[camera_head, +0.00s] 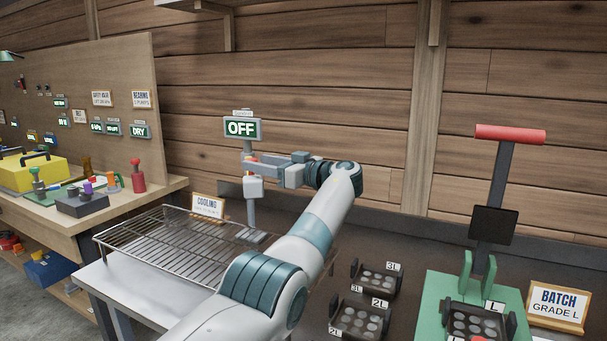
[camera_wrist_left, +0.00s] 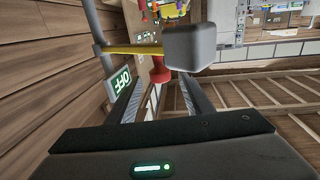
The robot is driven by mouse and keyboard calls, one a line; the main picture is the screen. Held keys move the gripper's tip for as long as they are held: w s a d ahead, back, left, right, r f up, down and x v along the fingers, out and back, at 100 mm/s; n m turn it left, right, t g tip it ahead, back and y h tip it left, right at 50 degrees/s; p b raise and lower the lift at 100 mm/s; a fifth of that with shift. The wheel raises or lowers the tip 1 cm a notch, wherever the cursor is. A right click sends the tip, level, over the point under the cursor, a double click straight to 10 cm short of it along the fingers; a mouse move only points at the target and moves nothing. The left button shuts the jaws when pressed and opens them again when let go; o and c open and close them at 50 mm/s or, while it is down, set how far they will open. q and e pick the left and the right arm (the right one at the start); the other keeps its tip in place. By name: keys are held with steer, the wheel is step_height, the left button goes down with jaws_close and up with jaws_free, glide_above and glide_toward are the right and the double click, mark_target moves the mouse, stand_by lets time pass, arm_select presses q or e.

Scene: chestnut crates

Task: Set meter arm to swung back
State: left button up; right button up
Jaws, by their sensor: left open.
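The meter stands on a grey post (camera_head: 250,213) with a display reading OFF (camera_head: 241,128); the display also shows sideways in the left wrist view (camera_wrist_left: 120,83). In that wrist view, a yellow meter arm (camera_wrist_left: 135,49) reaches from the post to a grey block (camera_wrist_left: 190,47) at its end. A pale block (camera_head: 253,188) shows on the post in the head view. My left gripper (camera_head: 262,168) is open beside the post, its fingers pointing left. The block lies near its fingertips and partly hides them; I cannot tell whether they touch. My right gripper is out of view.
A wire cooling rack (camera_head: 160,252) lies left of my left arm. A green press (camera_head: 440,290) with a red handle (camera_head: 510,133) stands at the right, near small dark trays (camera_head: 378,280). A wooden bench (camera_head: 160,190) with tools stands at the left. The plank wall is behind.

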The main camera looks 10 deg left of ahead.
arm_select(q)
steer(key=v, duration=1.5)
steer(key=shift+d+b, duration=0.3)
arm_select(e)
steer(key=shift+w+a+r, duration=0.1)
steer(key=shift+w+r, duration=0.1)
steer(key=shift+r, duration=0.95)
arm_select(q)
steer(key=shift+s, duration=0.2)
